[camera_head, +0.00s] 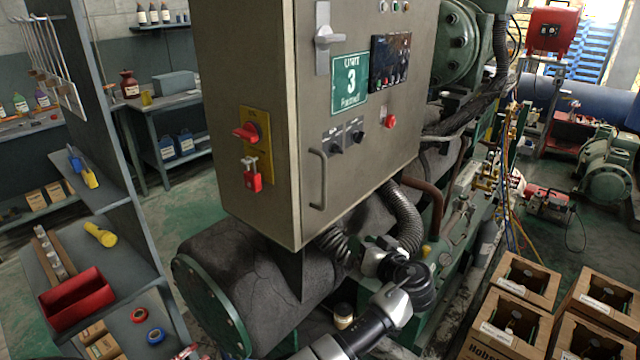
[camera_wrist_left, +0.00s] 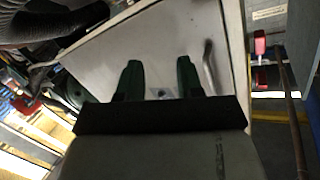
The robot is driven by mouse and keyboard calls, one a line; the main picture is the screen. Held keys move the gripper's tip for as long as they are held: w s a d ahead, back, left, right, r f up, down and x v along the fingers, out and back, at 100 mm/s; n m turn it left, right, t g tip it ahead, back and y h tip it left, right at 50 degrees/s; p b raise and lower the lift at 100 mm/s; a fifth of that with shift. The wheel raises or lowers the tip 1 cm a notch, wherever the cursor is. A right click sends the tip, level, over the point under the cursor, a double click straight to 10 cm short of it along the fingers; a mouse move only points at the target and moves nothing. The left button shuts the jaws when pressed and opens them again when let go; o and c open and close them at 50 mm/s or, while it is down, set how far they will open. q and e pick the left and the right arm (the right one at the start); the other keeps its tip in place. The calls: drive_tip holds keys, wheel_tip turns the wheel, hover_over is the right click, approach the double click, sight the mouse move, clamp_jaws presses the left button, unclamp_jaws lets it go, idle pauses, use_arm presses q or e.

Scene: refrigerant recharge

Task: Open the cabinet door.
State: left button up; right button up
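The grey-beige cabinet (camera_head: 330,200) has its front door shut, with a green "Unit 3" sign (camera_head: 349,83) on it. A vertical bar handle (camera_head: 318,179) sits at the door's lower left; it also shows in the left wrist view (camera_wrist_left: 210,65). A grey latch lever (camera_head: 325,38) is higher up. My left gripper (camera_head: 366,258) is just below the cabinet's lower front in the head view, its fingertips hard to make out. In the left wrist view its two dark fingers (camera_wrist_left: 158,78) are apart and empty, facing the door beside the handle. My right gripper is out of view.
The cabinet's left side carries a red rotary switch (camera_head: 248,132) and a red padlock (camera_head: 252,180). A ribbed hose (camera_head: 405,222) hangs under the cabinet near my left arm. Wooden crates (camera_head: 520,280) stand at right. A shelf with a red tray (camera_head: 76,298) is at left.

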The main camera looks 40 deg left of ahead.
sight(325, 184)
use_arm(q)
drive_tip(key=s+r+n+g+y, duration=0.3)
drive_tip(key=r+n, duration=0.4)
drive_tip(key=r, duration=0.6)
drive_tip(key=shift+t, duration=0.3)
drive_tip(key=p+x, duration=0.1)
drive_tip(key=x, duration=0.2)
drive_tip(key=p+x, duration=0.2)
drive_tip(key=x, duration=0.1)
drive_tip(key=p+x, duration=0.1)
drive_tip(key=x, duration=0.3)
drive_tip(key=shift+s+f, duration=0.15)
drive_tip(key=shift+f, duration=0.25)
drive_tip(key=shift+w+a+f+m+p, duration=0.2)
drive_tip(key=shift+a+m+p, duration=0.15)
drive_tip(key=shift+a, duration=0.15)
clamp_jaws()
